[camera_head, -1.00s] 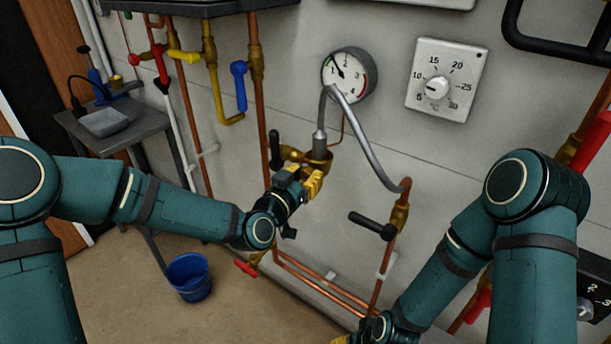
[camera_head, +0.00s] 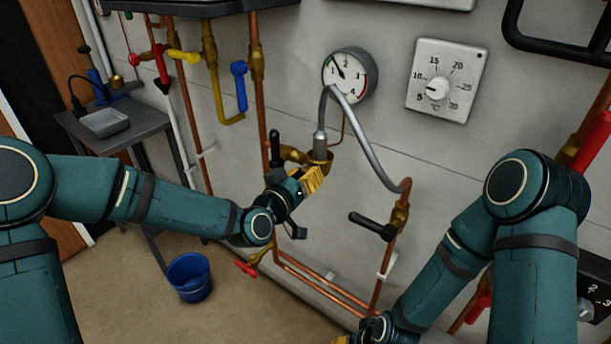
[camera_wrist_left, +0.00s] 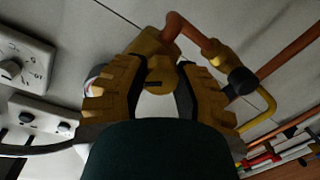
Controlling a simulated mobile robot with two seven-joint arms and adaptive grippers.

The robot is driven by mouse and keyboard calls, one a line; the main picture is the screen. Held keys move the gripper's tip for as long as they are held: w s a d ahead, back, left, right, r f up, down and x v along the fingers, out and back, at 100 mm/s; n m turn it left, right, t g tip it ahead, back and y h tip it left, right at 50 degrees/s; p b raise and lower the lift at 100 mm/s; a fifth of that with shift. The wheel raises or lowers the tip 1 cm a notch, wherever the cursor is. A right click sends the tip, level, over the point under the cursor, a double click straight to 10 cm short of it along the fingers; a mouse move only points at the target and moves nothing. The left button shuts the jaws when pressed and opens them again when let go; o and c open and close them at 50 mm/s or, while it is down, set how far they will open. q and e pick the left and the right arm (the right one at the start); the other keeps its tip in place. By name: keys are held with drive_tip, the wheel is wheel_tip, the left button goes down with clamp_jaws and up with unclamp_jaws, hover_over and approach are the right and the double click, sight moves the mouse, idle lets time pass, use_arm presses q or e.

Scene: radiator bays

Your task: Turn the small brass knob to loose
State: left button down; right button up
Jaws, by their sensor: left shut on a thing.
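The small brass knob (camera_wrist_left: 160,76) sits between the two yellow fingers of my left gripper in the left wrist view, on a brass fitting at the wall pipework. My left gripper (camera_head: 315,178) is shut on it, just below the brass valve body (camera_head: 319,160) under the braided hose. In the head view the gripper largely hides the knob. A sliver of my right gripper (camera_head: 341,340) shows at the bottom edge of the head view. Its fingers are mostly cut off.
A pressure gauge (camera_head: 350,76) and a thermostat dial (camera_head: 445,81) hang on the wall above. A grey hose (camera_head: 366,133) arches to the right pipe. A black lever (camera_head: 372,227) sticks out at lower right. A blue bucket (camera_head: 190,278) stands on the floor.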

use_arm(q)
drive_tip(key=shift+r, duration=0.15)
drive_tip(key=c, duration=0.6)
unclamp_jaws()
drive_tip(key=shift+d, duration=0.1)
drive_tip(key=v, duration=1.2)
